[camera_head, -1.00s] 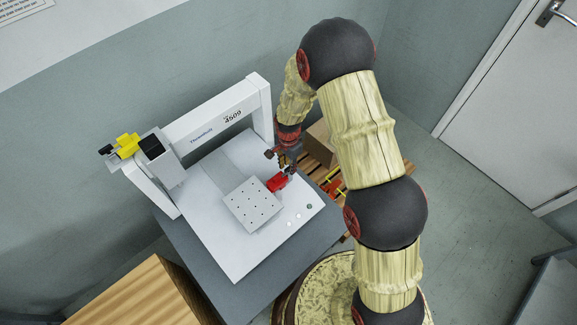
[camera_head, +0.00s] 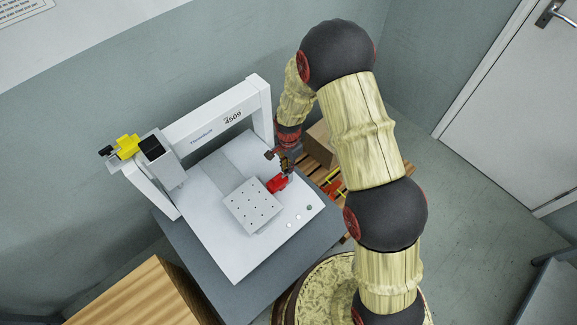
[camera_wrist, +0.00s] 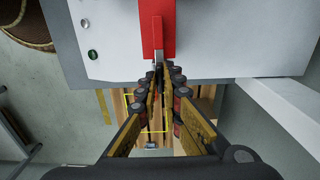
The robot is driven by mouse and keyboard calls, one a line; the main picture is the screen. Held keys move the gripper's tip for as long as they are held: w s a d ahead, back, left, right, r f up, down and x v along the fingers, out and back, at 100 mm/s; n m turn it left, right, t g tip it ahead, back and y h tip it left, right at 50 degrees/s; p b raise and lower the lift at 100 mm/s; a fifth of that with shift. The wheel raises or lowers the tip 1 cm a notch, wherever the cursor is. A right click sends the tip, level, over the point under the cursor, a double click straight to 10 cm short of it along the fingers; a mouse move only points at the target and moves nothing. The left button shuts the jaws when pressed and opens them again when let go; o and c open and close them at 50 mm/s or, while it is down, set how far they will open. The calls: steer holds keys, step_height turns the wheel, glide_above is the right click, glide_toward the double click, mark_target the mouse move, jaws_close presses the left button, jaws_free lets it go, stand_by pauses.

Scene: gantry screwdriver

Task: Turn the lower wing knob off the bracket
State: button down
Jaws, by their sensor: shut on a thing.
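The red bracket (camera_head: 277,184) stands on the white base of the gantry machine, at its right edge. In the wrist view the red bracket (camera_wrist: 157,30) is at the top centre. My gripper (camera_head: 286,172) is at the bracket's right side. In the wrist view my gripper (camera_wrist: 159,68) has its fingertips close together at the bracket's near end, shut on a small grey part there. This part looks like the wing knob (camera_wrist: 158,57), mostly hidden between the fingertips. I cannot tell the lower knob from any upper one.
The gantry frame (camera_head: 210,124) spans the white base (camera_head: 240,265), with a perforated plate (camera_head: 252,205) beside the bracket. Round buttons (camera_head: 309,207) sit near the base's front corner. A wooden pallet (camera_head: 318,173) and a cardboard box (camera_head: 318,141) are beyond the gripper. A wooden box (camera_head: 140,297) is at lower left.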

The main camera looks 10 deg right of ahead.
steer(key=shift+r+n, duration=0.1)
steer(key=shift+n, duration=0.3)
steer(key=n+p, duration=0.2)
steer(key=n, duration=0.1)
steer(key=shift+n, duration=0.4)
steer(key=n+p, duration=0.2)
steer(key=n, duration=0.3)
steer(key=shift+p, duration=0.3)
steer(key=n+p, duration=0.1)
steer(key=n, duration=0.3)
steer(key=shift+n, duration=0.4)
steer(key=shift+n+p, duration=0.45)
steer(key=shift+n, duration=1.25)
steer(key=c, duration=2)
jaws_free()
steer(key=shift+o, duration=0.2)
